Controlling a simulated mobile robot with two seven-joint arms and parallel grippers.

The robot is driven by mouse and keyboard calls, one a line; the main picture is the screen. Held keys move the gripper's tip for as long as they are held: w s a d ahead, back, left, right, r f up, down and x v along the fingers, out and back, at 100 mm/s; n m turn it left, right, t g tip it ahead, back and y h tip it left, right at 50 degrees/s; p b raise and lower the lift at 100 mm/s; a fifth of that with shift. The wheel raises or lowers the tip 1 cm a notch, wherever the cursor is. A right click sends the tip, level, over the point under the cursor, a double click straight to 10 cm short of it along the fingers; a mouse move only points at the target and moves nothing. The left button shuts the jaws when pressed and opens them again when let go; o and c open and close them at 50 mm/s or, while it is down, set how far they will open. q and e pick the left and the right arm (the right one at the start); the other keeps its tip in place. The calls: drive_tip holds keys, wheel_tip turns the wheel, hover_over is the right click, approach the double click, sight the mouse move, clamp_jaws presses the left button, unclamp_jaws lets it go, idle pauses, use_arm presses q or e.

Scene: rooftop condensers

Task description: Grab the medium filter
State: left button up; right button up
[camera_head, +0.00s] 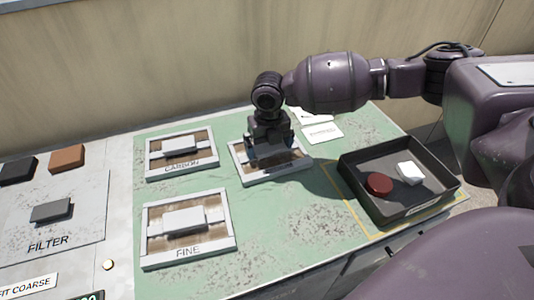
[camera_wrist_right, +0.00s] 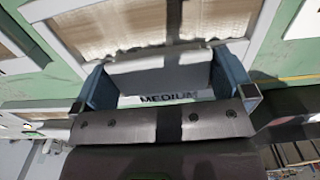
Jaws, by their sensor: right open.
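The medium filter (camera_head: 297,168) is a white-framed panel with brown mesh, lying flat on the green worktop behind the fine filter. My right gripper (camera_head: 268,153) is over it from above and hides much of it. In the right wrist view, my right gripper (camera_wrist_right: 170,88) has its two blue fingers open, one on each side of the grey handle block (camera_wrist_right: 160,70) of the medium filter, with the MEDIUM label showing below. I cannot tell whether the fingers touch the handle. My left gripper is not in view.
A black tray (camera_head: 358,201) with a red disc (camera_head: 380,184) and white piece (camera_head: 409,173) stands to the right. White cards (camera_head: 322,132) lie behind. The front middle of the worktop is clear.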

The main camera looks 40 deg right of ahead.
drive_tip(key=shift+r, duration=0.25)
drive_tip(key=c, duration=0.7)
